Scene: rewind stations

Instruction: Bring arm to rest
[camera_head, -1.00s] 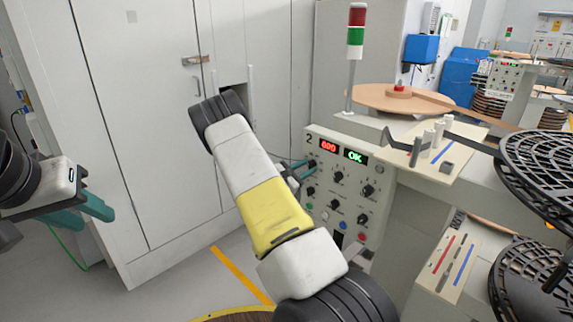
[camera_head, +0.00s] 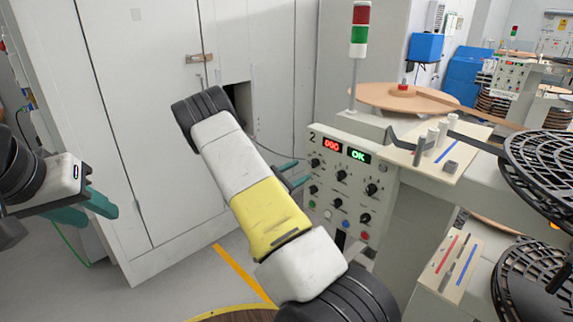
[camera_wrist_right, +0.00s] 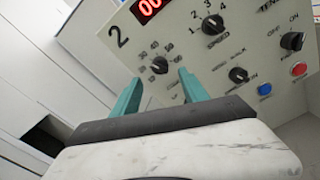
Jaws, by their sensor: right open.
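My right arm (camera_head: 265,215) reaches up across the middle of the head view, with a yellow band around it. My right gripper (camera_head: 297,172) has teal fingers and shows partly behind the arm, in front of the control panel (camera_head: 329,194). In the right wrist view, the right gripper (camera_wrist_right: 159,82) is open with nothing between its fingers. The panel (camera_wrist_right: 208,58), with knobs and buttons, lies beyond the fingertips. My left gripper (camera_head: 100,215) is at the left edge, its teal fingers apart and empty.
A tall grey cabinet (camera_head: 150,120) stands behind the arms. The rewind station at right carries a signal tower (camera_head: 360,35), a brown disc (camera_head: 400,97) and black reels (camera_head: 550,165). A yellow floor line (camera_head: 240,270) crosses free floor.

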